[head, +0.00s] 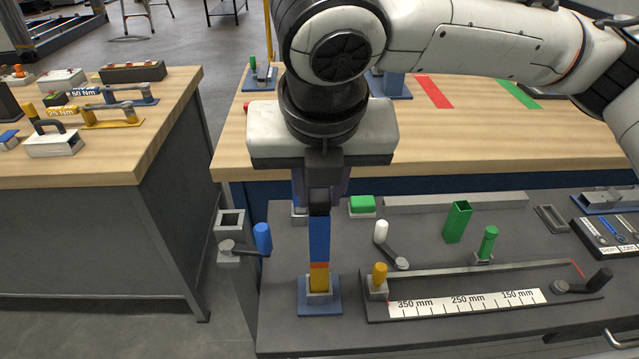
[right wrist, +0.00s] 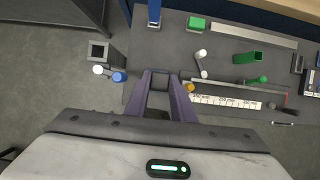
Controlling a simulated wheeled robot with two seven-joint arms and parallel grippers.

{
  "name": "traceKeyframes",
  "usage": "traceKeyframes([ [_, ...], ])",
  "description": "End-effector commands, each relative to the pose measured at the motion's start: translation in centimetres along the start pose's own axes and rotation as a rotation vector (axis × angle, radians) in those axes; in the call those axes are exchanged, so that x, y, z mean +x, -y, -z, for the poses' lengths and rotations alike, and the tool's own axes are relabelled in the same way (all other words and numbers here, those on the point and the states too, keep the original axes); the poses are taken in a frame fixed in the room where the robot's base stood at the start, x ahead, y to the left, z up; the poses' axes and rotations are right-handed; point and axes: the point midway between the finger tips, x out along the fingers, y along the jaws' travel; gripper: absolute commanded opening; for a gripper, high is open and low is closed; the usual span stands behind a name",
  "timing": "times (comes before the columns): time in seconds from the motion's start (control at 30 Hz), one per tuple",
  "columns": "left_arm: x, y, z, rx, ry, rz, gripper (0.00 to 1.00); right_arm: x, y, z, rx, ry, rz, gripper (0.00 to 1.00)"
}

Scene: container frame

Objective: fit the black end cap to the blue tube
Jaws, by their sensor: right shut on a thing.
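The blue tube (head: 319,238) stands upright with an orange band and a yellow lower part. Its foot sits in a grey socket on a blue base plate (head: 305,296). The black end cap (head: 319,209) is at the tube's top end, between the fingers of my right gripper (head: 320,198). The cap looks in line with the tube and close to or touching it; I cannot tell if it is seated. In the right wrist view, the fingers (right wrist: 160,76) close around a dark piece, and the tube below is hidden. My left gripper is not in view.
To the left are a grey square socket (head: 231,219) and a blue-handled clamp (head: 263,238). To the right are a white handle (head: 381,231), a green square tube (head: 457,222) and a ruler fixture (head: 467,303) with a yellow knob (head: 379,274). A wooden bench (head: 240,160) lies behind.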

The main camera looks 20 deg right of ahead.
Motion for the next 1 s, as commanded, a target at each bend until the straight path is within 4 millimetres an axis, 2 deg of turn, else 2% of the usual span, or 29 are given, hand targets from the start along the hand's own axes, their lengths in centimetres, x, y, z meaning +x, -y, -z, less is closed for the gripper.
traceKeyframes([
  [0.17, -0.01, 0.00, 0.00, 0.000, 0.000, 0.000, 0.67, 0.29, 0.01, 0.16, 0.000, -0.002, 0.000, 0.02],
  [0.2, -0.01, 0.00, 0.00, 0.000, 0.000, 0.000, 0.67, 0.27, 0.01, 0.14, 0.000, -0.001, 0.000, 0.29],
  [0.3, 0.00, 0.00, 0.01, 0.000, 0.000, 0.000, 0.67, 0.26, 0.01, 0.14, 0.000, -0.001, 0.000, 0.44],
  [0.5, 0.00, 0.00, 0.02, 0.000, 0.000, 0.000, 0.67, 0.24, 0.00, 0.12, 0.000, -0.001, 0.000, 0.44],
  [0.63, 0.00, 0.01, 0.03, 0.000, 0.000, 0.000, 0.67, 0.23, 0.00, 0.11, 0.000, -0.001, 0.000, 0.66],
  [1.0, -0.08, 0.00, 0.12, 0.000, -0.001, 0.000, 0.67, -0.16, -0.03, -0.08, 0.000, 0.000, -0.001, 0.66],
])
